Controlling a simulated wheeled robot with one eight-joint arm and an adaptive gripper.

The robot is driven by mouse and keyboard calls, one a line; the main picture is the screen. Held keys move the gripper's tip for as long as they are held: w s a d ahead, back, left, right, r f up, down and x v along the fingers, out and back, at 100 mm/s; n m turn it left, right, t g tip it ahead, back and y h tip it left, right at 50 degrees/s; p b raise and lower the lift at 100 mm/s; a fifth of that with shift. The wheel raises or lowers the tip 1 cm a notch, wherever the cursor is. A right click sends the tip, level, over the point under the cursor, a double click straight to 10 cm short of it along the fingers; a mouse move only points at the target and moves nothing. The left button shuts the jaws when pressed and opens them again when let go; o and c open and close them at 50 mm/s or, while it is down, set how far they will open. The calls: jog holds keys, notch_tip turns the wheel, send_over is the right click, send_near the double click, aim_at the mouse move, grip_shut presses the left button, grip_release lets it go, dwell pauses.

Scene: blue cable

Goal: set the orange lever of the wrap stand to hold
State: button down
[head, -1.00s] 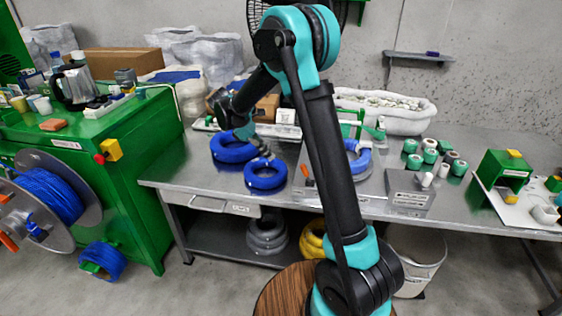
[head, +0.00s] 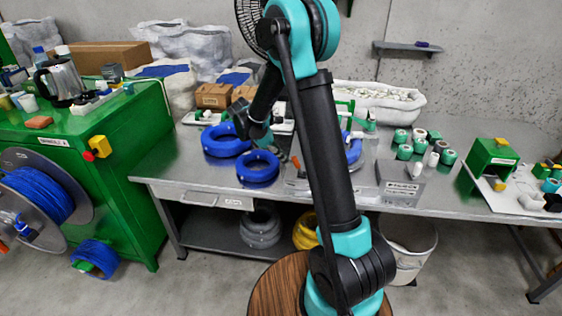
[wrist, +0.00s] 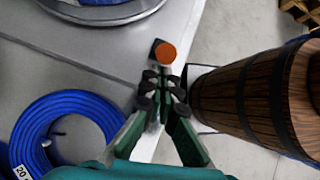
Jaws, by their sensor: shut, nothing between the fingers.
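The orange lever (head: 296,162) stands at the front edge of the bench, at the left front corner of the wrap stand. In the wrist view the lever (wrist: 167,52) shows end-on as an orange round tip beside a small black part. The wrap stand's round grey plate (wrist: 140,13) carries a blue coil at the top of that view. My gripper (wrist: 165,78) is shut and empty, with its fingertips just short of the lever tip in the picture. I cannot tell whether they touch it. My arm hides part of the stand in the head view. The lever's setting marks are not readable.
A loose blue coil (wrist: 62,128) lies left of my gripper; another blue coil (head: 224,141) is behind it on the bench. A banded wooden barrel shape (wrist: 245,95) is close on the right in the wrist view. Green and white rolls (head: 404,150) stand right of the stand.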

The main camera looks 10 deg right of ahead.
aim_at(294, 157)
jog(key=shift+d, duration=0.1)
dwell(0.3)
jog(key=shift+s+d+r+y, duration=0.1)
jog(key=shift+r+y, duration=0.1)
jog(key=shift+y, duration=0.4)
jog(key=shift+s+d+r+t+y, duration=0.15)
jog(key=shift+d+t+y, duration=0.1)
jog(key=shift+y, duration=0.2)
jog(key=shift+w+d+r+t+y, duration=0.1)
jog(key=shift+t+y, duration=0.15)
jog(key=shift+y, duration=0.2)
jog(key=shift+s+d+r+y, duration=0.2)
jog(key=shift+d+r+y, duration=0.05)
jog(key=shift+d+y, duration=0.25)
jog(key=shift+s+d+r, duration=0.15)
jog(key=shift+d+r, duration=0.1)
jog(key=shift+d, duration=0.15)
jog(key=shift+s+d+r+t+y, duration=0.15)
jog(key=shift+d+t+y, duration=0.05)
jog(key=shift+d+y, duration=0.25)
jog(key=shift+s+d+r+t+y, duration=0.1)
jog(key=shift+s+d+t+y, duration=0.1)
jog(key=shift+d+y, duration=0.25)
jog(key=shift+s+d+t+y, duration=0.2)
jog(key=shift+d+y, duration=0.4)
jog(key=shift+d, duration=0.1)
jog(key=shift+s+d+t+y, duration=0.15)
jog(key=shift+d+t+y, duration=0.05)
jog(key=shift+d+y, duration=0.45)
